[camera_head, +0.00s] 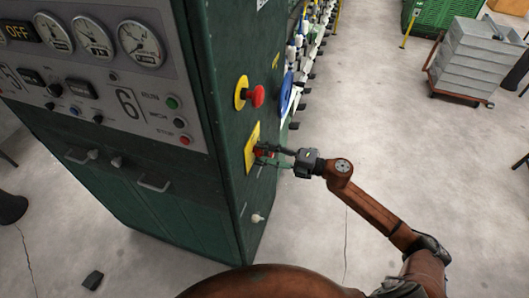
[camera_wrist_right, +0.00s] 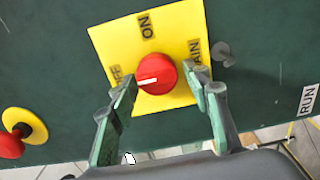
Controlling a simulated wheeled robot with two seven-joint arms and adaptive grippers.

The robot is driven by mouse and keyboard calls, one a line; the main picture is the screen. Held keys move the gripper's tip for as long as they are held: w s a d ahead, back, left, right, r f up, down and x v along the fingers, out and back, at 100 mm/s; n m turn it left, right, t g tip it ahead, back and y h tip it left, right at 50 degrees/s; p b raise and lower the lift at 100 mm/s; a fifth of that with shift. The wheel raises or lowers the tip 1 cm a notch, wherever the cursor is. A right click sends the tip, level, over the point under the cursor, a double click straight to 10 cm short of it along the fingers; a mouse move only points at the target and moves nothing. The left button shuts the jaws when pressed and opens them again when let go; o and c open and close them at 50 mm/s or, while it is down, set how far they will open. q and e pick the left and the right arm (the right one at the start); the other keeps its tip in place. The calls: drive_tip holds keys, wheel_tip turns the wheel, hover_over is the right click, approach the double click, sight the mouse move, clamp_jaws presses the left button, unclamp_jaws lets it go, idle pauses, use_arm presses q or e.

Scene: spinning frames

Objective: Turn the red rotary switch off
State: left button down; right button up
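The red rotary switch (camera_wrist_right: 157,72) sits on a yellow plate (camera_wrist_right: 180,22) on the dark green side of the cabinet. The plate also shows in the head view (camera_head: 250,150). In the right wrist view, the knob's white mark lies on its left half, pointing left toward a partly hidden label ending in "FF". "ON" is printed above the knob. My right gripper (camera_head: 266,155) is at the switch. Its fingers (camera_wrist_right: 160,83) are apart, one on each side of the knob; a gap shows on both sides. My left gripper is not in view.
A red push button (camera_head: 257,96) on a yellow disc is above the switch in the head view. A small pale knob (camera_head: 257,218) is below it. The cabinet front (camera_head: 130,90) carries gauges. Open floor lies to the right, with a grey crate cart (camera_head: 475,60) farther back.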

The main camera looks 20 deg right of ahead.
drive_tip(key=shift+o, duration=0.5)
drive_tip(key=v, duration=1.2)
